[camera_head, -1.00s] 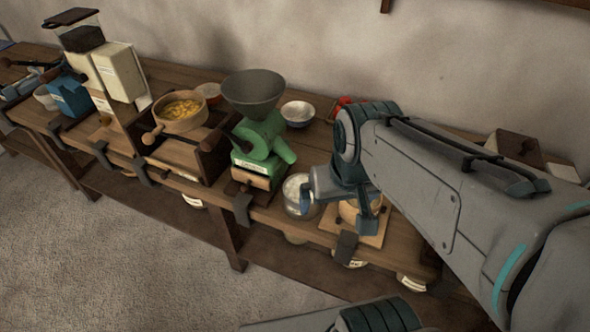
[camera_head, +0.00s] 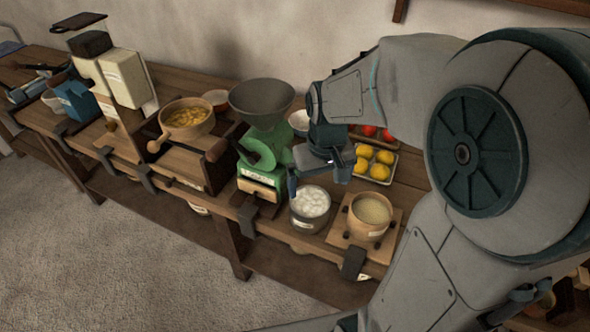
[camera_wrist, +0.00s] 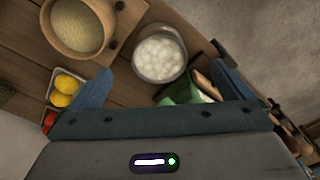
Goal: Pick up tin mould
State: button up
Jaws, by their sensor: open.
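I cannot tell for certain which thing is the tin mould. A round grey vessel (camera_head: 309,222) filled with white lumps stands near the bench's front edge. It also shows in the wrist view (camera_wrist: 160,74), beyond and between my fingertips. My gripper (camera_head: 318,180) is open and empty, just behind and above this vessel in the head view. Its two blue-grey fingers are spread apart in the wrist view (camera_wrist: 162,86). My arm hides part of the bench's right end.
A tan grain tub (camera_head: 369,231) stands on a board right of the vessel. A green mill (camera_head: 263,150) is close on the left. Trays of yellow fruit (camera_head: 376,165) and red fruit (camera_head: 370,131) lie behind.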

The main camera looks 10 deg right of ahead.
jog(key=w+f, duration=0.4)
jog(key=w, duration=0.1)
send_near(310, 205)
jog(key=s, duration=0.1)
jog(key=s+a, duration=0.1)
jog(key=s, duration=0.1)
jog(key=shift+s+a+f+n+g, duration=0.15)
jog(key=shift+a+f+n+g, duration=0.05)
jog(key=shift+n+g, duration=0.2)
jog(key=shift+d+f+p, duration=0.1)
jog(key=shift+f+p, duration=0.25)
jog(key=shift+f, duration=2.15)
jog(key=c, duration=1)
jog(key=shift+c, duration=0.5)
jog(key=shift+r, duration=0.15)
